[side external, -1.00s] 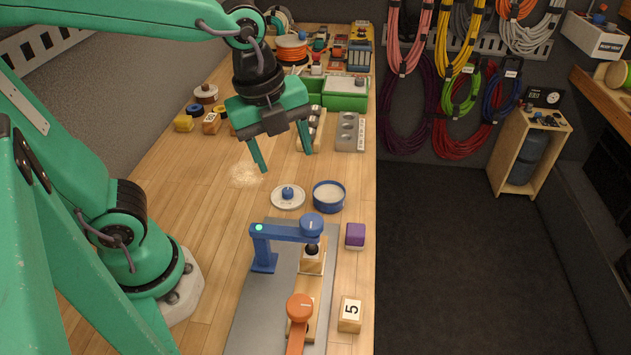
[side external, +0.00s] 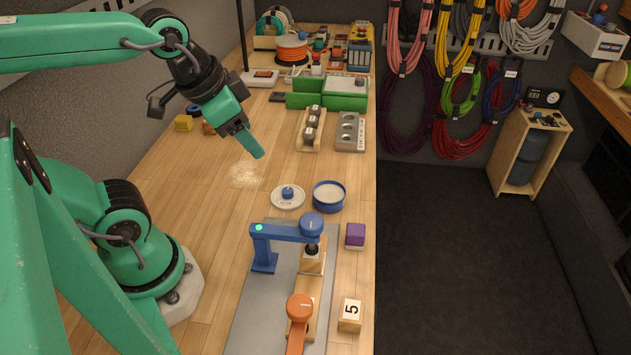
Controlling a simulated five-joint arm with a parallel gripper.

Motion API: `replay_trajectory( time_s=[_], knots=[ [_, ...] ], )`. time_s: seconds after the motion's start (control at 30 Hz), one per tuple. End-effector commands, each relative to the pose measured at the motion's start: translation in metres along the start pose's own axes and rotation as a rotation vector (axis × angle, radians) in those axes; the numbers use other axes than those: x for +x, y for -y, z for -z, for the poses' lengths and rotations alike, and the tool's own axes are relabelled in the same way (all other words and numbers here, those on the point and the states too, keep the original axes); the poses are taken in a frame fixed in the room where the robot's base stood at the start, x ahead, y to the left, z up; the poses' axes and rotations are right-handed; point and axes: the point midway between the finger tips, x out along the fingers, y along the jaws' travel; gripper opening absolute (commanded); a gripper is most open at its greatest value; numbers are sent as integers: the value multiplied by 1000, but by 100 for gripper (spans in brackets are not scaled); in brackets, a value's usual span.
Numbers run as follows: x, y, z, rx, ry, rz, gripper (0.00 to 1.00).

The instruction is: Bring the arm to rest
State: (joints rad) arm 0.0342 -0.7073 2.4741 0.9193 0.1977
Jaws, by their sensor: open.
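My gripper (side external: 258,153) is in the air over the middle-left of the bench, tilted down and to the right. It is seen edge-on, so one finger covers the other. No object shows in it. Its tip is above and beyond a pale patch of grains (side external: 246,174) on the wood. My green arm reaches in from the left.
A white lid (side external: 288,204) and a blue round tin (side external: 329,197) stand in front of the gripper. A wooden rack (side external: 309,140) and green box (side external: 345,94) are behind.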

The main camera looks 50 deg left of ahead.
Motion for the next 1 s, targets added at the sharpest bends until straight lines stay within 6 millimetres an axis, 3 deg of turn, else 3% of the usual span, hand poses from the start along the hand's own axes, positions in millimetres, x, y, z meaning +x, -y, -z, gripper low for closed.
replay_trajectory(
  time_s=[0.3,1.0],
  knots=[
    [-2,7,-6,-225,-34,19,59],
    [-2,7,-6,-228,-34,19,59]
  ],
)
